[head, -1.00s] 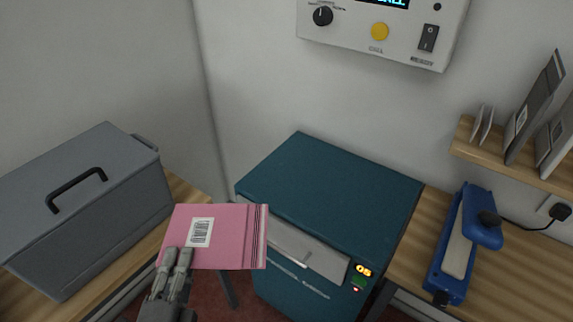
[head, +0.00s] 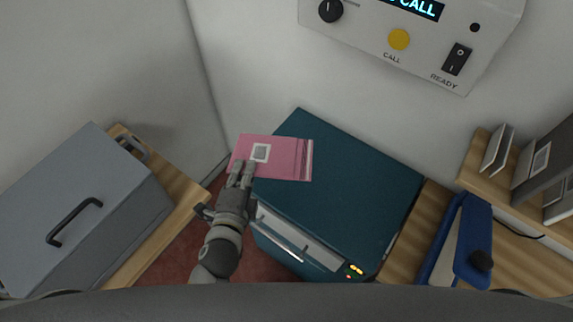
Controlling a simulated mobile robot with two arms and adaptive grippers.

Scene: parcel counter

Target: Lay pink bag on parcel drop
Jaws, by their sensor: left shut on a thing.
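The pink bag (head: 285,150) is a flat pink parcel with a pale square label, in the middle of the head view. My left gripper (head: 243,172) is shut on its near left edge. The bag overlaps the left part of the top of the teal parcel drop (head: 345,190); I cannot tell whether it touches that top or hangs above it. The parcel drop has a silver flap on its front and a small lit display. My right gripper is not in view.
A grey lidded box (head: 85,215) stands on a wooden counter at left. A blue device (head: 460,240) sits on the right counter, below a shelf (head: 483,175) holding grey envelopes. A wall panel (head: 415,35) with a yellow button hangs above. Most of the drop's top is clear.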

